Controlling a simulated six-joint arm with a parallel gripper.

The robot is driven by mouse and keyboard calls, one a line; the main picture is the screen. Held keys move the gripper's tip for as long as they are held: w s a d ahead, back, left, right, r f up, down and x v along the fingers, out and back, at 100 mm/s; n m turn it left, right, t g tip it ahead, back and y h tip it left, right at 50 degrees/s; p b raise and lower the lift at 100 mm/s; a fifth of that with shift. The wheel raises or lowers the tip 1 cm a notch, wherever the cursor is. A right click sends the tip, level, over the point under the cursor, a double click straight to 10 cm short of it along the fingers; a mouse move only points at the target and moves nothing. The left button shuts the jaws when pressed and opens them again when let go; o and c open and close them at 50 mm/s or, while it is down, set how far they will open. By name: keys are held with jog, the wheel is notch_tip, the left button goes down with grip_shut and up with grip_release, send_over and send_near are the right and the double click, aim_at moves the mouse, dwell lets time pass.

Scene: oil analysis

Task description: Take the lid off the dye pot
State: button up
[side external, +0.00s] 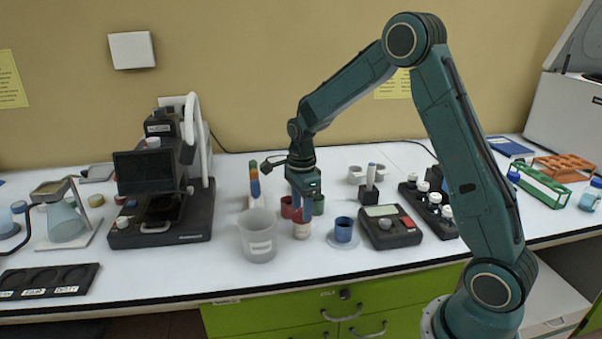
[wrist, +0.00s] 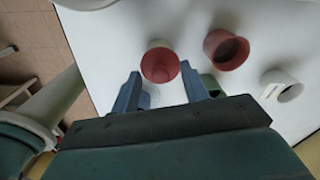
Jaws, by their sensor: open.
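A small cream pot (side external: 301,231) with a pale label stands on the white bench, just below my gripper (side external: 303,214); I take it to be the dye pot. In the wrist view its round dull-red top (wrist: 160,64), which looks like the lid, lies between the tips of my gripper (wrist: 160,73). My gripper is open and points down, with a blue finger on either side of that top. A gap shows on both sides in the wrist view. In the side view the fingers hide the pot's top, so their exact height against the lid is unclear.
A large pale beaker (side external: 258,238) stands close left of the pot. A red cup (side external: 288,210) and a green cup (side external: 318,204) are just behind. A blue cup (side external: 343,230) on a saucer and a scale (side external: 390,226) are right. The bench front is clear.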

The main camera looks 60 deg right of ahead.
dwell(0.4)
grip_shut()
jog(key=shift+r, duration=0.1)
notch_tip(320, 180, up, 20)
dwell(0.9)
dwell(0.4)
